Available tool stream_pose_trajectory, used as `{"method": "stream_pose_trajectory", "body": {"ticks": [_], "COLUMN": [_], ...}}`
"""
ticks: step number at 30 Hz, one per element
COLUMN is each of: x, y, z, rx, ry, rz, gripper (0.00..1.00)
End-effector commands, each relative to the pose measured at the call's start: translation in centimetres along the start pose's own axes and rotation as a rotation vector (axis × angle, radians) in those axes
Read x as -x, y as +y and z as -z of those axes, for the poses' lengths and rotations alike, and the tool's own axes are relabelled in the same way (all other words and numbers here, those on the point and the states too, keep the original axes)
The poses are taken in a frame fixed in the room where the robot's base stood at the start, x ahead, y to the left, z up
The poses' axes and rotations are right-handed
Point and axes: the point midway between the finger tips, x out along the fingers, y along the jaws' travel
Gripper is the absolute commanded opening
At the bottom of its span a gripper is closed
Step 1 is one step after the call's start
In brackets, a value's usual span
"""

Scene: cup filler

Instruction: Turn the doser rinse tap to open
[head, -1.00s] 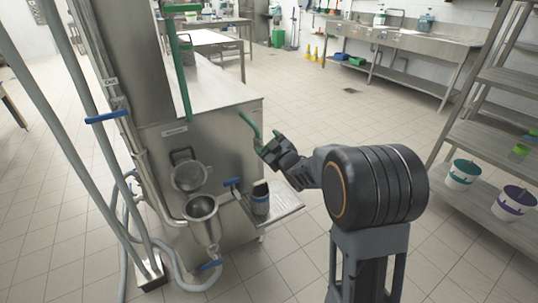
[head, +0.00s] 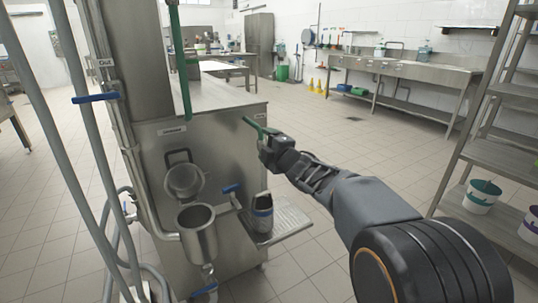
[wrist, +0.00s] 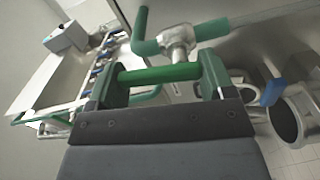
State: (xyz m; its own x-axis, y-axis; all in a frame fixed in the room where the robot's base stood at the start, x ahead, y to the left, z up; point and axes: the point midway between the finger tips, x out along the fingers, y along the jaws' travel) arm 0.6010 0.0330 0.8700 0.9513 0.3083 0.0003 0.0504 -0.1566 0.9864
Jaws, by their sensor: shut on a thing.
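The green-handled tap (head: 253,125) is on the right part of the steel machine's front. In the wrist view its metal hub (wrist: 179,42) has green arms on both sides, and a green bar (wrist: 160,74) crosses between my fingers. My gripper (head: 268,139) is at the handle's near end and shut on it; the wrist view shows my gripper (wrist: 158,80) from behind. The label near this tap is too small to read. The handle's far end sticks out to the upper left of my gripper.
A blue-handled tap (head: 231,188), a steel cup-shaped funnel (head: 198,232) and a dark container (head: 263,214) on a side tray (head: 290,226) lie below. Another blue handle (head: 95,98) is on the left pipe. A shelf rack (head: 505,160) stands right. Floor between is clear.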

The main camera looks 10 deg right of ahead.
Motion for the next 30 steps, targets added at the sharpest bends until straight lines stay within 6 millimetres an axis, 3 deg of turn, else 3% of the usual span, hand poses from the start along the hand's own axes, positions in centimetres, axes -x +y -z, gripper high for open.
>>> {"method": "stream_pose_trajectory", "body": {"ticks": [12,29,30], "x": [-0.02,-0.03,-0.03], "y": [-0.33,-0.22,-0.22], "z": [0.37,0.42,0.42], "rx": [0.161,0.184,0.184], "ry": [0.002,0.003,0.003], "rz": [0.001,0.002,0.002], "gripper": [0.52,0.52,0.79]}}
